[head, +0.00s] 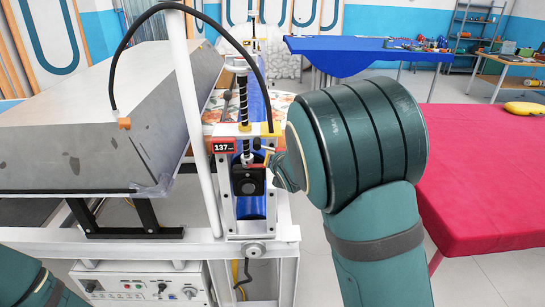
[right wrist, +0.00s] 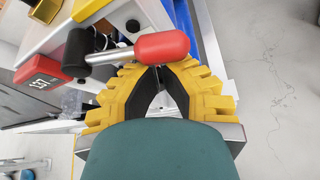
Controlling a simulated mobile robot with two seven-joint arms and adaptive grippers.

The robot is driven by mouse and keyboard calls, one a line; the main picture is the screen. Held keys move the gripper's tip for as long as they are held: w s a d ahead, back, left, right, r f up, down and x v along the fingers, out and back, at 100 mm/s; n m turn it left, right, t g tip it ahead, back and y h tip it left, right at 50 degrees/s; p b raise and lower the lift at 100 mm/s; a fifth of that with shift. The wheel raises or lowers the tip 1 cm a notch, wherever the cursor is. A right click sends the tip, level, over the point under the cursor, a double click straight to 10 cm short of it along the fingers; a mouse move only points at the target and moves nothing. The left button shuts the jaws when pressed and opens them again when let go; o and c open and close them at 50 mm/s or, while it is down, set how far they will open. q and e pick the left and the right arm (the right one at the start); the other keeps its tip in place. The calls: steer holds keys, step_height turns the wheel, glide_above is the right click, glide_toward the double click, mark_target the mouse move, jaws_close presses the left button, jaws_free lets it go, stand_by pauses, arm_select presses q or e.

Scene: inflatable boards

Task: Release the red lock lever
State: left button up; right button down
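The red lock lever (right wrist: 162,47) shows in the right wrist view as a red grip on a silver rod, running left to a black pivot. My right gripper (right wrist: 153,70) has yellow fingers with black pads. Its fingertips come together right at the lower edge of the red grip, with no grip between the pads that I can see. I cannot tell whether they touch it. In the head view this gripper is mostly hidden behind my right wrist, beside the white machine post with the red 137 display (head: 222,147). My left gripper is out of view; only the left arm shows at lower left.
A grey inflatable board (head: 60,130) lies left of the post. A white upright tube (head: 195,110) and black hose (head: 150,15) stand close by. A red table (head: 490,180) is at right, a blue table (head: 350,50) behind. A control box (head: 145,285) sits low.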

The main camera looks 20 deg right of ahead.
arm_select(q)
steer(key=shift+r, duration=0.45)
arm_select(e)
steer(key=shift+s+d+r, duration=0.1)
steer(key=shift+d+r, duration=0.4)
steer(key=shift+r, duration=0.2)
arm_select(q)
steer(key=shift+p, duration=0.3)
arm_select(e)
steer(key=shift+r, duration=0.15)
